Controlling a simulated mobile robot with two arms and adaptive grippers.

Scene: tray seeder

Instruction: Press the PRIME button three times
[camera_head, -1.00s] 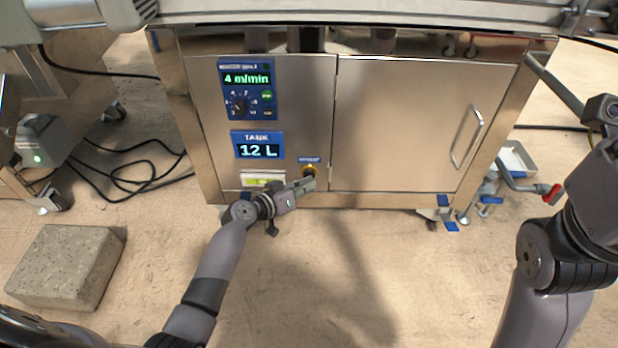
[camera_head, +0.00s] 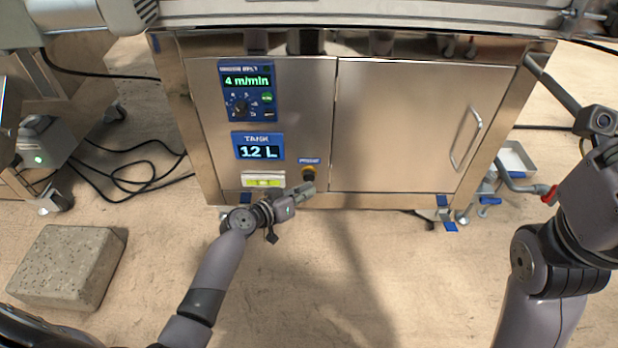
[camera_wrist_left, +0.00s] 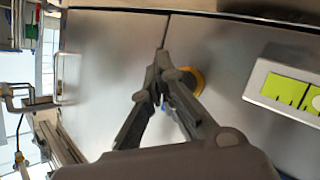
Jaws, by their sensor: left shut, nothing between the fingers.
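The PRIME button (camera_head: 308,174) is a small dark round button with a yellow ring, under a small blue label (camera_head: 309,160) on the cabinet's lower front. My left gripper (camera_head: 308,187) is shut and empty, its fingertips just below the button in the head view. In the left wrist view the yellow ring (camera_wrist_left: 198,78) shows partly behind the right-hand finger of the gripper (camera_wrist_left: 161,62). I cannot tell for sure whether the tips touch the panel. My right arm is at the right; its fingers are out of view.
The steel cabinet (camera_head: 400,120) carries a dial panel (camera_head: 248,90) reading 4 m/min and a TANK display (camera_head: 257,146) reading 12 L. A yellow-green level gauge (camera_head: 263,181) sits left of the button. A concrete block (camera_head: 67,265) lies on the floor at left.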

